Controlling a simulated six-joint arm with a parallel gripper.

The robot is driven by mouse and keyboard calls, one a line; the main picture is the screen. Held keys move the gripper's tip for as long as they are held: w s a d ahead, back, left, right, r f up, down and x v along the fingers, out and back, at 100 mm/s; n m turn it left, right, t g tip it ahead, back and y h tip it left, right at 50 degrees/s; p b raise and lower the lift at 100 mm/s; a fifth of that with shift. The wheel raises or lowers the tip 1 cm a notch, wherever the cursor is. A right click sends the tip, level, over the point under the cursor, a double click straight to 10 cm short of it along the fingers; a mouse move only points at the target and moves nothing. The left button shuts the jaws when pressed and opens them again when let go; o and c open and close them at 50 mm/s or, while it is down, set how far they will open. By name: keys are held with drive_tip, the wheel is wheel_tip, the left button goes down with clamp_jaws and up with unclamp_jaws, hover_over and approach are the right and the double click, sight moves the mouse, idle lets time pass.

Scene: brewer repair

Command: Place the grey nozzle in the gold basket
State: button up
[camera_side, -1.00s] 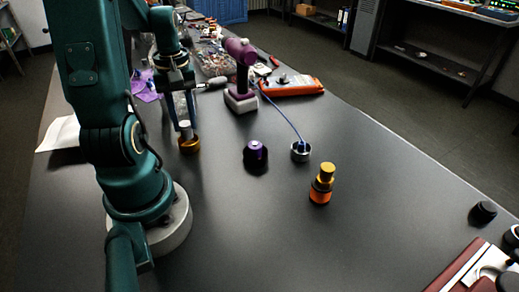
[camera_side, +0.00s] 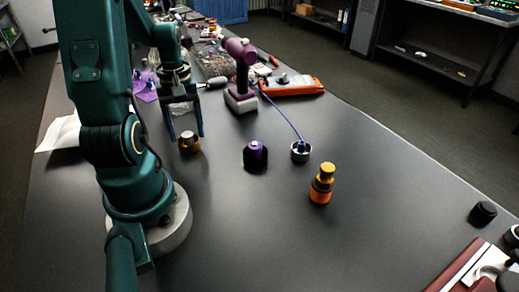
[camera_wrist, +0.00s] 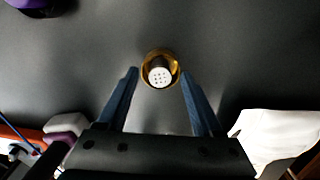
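The grey nozzle (camera_side: 187,135) sits inside the gold basket (camera_side: 190,147) on the black table, close to my arm's base. In the wrist view the nozzle's pale face with small dark holes (camera_wrist: 160,76) shows within the gold ring of the basket (camera_wrist: 146,68). My gripper (camera_side: 187,136) is open, its two blue fingers apart and holding nothing. In the wrist view my gripper (camera_wrist: 158,72) has its fingertips on either side of the basket, with a gap to each side.
A purple tool on a stand (camera_side: 241,80) and an orange case (camera_side: 292,86) lie behind.

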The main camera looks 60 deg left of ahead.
sight(188, 134)
idle(0.4)
drive_tip(key=shift+r, duration=3.55)
drive_tip(key=shift+w+d+r, duration=0.1)
drive_tip(key=shift+w+d, duration=0.1)
drive_tip(key=shift+w, duration=0.15)
drive_tip(key=w+d+r+m+t, duration=0.1)
drive_tip(key=d+r+m+t, duration=0.1)
drive_tip(key=d+m, duration=0.5)
drive_tip(key=w+d+r+m+t, duration=0.1)
drive_tip(key=d+r+m+t, duration=0.2)
drive_tip(key=d+m, duration=0.5)
drive_tip(key=d, duration=0.6)
drive_tip(key=shift+r+t, duration=0.15)
drive_tip(key=shift+t, duration=0.15)
